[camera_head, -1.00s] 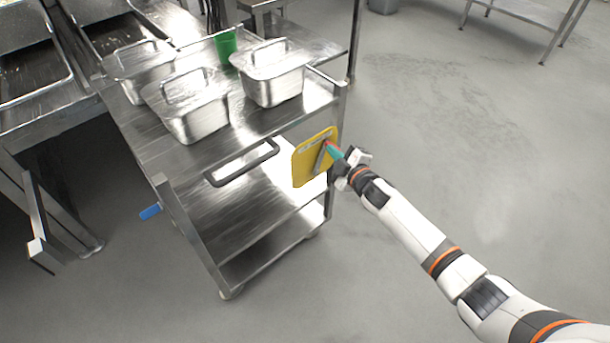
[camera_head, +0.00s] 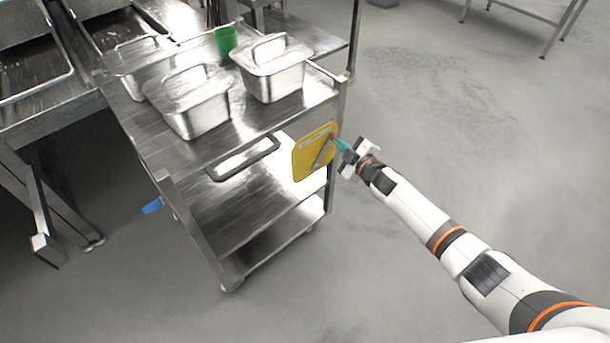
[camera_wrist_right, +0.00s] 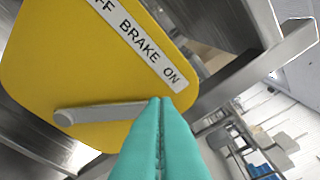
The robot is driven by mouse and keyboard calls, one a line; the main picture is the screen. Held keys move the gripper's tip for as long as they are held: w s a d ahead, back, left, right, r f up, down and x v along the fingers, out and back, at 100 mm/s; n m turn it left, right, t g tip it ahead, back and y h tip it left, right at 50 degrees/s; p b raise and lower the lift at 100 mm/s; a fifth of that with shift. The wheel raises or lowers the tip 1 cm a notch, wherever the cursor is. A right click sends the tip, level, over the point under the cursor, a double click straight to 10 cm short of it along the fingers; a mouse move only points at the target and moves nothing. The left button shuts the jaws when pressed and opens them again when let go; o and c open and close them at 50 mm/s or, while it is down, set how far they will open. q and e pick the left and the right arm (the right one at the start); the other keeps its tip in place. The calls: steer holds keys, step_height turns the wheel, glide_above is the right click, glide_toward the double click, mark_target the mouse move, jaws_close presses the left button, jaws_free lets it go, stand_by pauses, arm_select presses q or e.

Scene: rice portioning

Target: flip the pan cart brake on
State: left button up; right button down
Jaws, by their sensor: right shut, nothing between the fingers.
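The pan cart (camera_head: 160,150) is a steel trolley at the centre-left of the head view. A yellow brake plate (camera_head: 305,165) is on its near right corner. In the right wrist view, the plate (camera_wrist_right: 60,60) carries a label (camera_wrist_right: 140,42) with "BRAKE ON" readable and the start of "OFF" cut off. A grey lever (camera_wrist_right: 95,113) runs from its pivot on the left towards the fingertips. My right gripper (camera_head: 338,143) is shut and empty, its teal fingertips (camera_wrist_right: 160,103) at the lever's free end. Whether they touch it is unclear. My left gripper is out of view.
Lidded steel pans (camera_head: 195,105) and a green cup (camera_head: 225,41) stand on the cart's top. A black push handle (camera_head: 243,160) sticks out in front. Steel counters (camera_head: 75,115) adjoin on the left. Open grey floor (camera_head: 470,150) lies to the right.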

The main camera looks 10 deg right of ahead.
steer(key=shift+d, duration=0.15)
